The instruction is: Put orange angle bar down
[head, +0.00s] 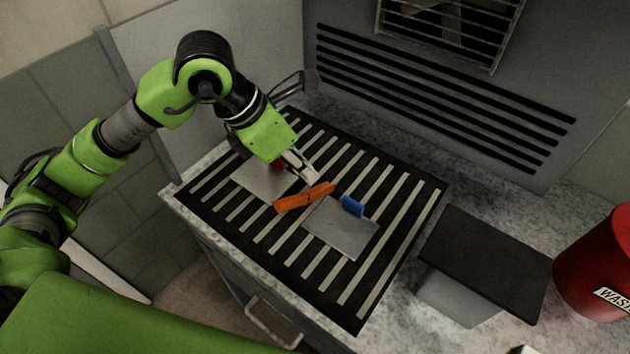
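An orange angle bar (293,201) lies at a slant across the middle of the slatted work surface (395,238), between two grey metal plates. One end is close to the left plate (262,182) and the other passes over the upper edge of the right plate (342,232). My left gripper (308,176) points down at the bar from above left. Its fingertips are at or just behind the bar, and the bar hides part of them. I cannot tell whether they grip it or whether the bar rests fully on the plates. My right gripper is not in view.
A blue piece (352,205) lies at the right plate's upper edge. A red piece (277,165) shows beside my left gripper. A dark-topped box (485,262) and a red waste bin (598,265) stand at right. A vented wall (440,100) rises behind.

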